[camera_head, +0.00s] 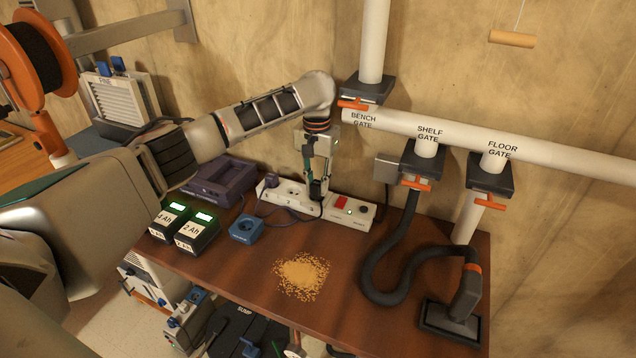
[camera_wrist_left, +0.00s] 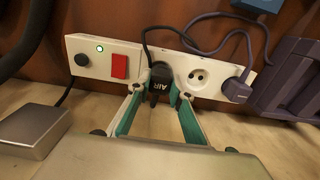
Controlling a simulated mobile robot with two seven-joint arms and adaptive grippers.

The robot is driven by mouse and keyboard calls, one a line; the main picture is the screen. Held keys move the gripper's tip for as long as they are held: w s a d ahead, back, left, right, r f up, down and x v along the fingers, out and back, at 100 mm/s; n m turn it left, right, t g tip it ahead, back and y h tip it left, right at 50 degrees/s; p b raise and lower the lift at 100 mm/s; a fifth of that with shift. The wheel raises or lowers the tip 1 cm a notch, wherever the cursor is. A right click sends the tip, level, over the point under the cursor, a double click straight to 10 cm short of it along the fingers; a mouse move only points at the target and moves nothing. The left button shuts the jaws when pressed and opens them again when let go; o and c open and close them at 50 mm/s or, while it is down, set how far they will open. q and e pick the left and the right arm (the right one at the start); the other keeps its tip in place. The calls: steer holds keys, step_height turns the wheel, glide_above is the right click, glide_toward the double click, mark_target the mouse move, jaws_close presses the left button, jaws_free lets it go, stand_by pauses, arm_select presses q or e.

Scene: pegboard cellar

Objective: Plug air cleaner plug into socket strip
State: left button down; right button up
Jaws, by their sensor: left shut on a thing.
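The white socket strip (camera_head: 286,192) lies at the back of the brown bench against the wall. It also shows in the left wrist view (camera_wrist_left: 212,68), with a red switch, a lit green light and a bare round socket. My left gripper (camera_head: 317,190) points down at the strip and is shut on a black plug marked AIR (camera_wrist_left: 159,78), with a black cable. The plug is at the strip between the red switch and the bare socket; its pins are hidden, so I cannot tell how deep it sits. My right gripper is not in view.
A purple plug (camera_wrist_left: 237,91) sits at the strip's end beside a purple charger (camera_head: 222,180). Two battery packs (camera_head: 197,232), a blue box (camera_head: 246,228) and sawdust (camera_head: 302,274) are on the bench. A grey hose (camera_head: 375,285) lies right.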

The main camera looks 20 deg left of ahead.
arm_select(q)
steer(key=shift+s+f, duration=0.1)
steer(key=shift+f, duration=0.35)
stand_by(0.5)
steer(key=shift+r, duration=0.45)
stand_by(2.1)
steer(key=shift+r, duration=0.15)
steer(key=shift+a+r, duration=0.1)
steer(key=shift+r, duration=2.05)
steer(key=a+r, duration=0.1)
steer(key=a, duration=0.5)
steer(key=shift+w+a+r, duration=0.2)
steer(key=shift+a, duration=0.2)
steer(key=shift+f, duration=0.1)
steer(key=shift+f, duration=1.4)
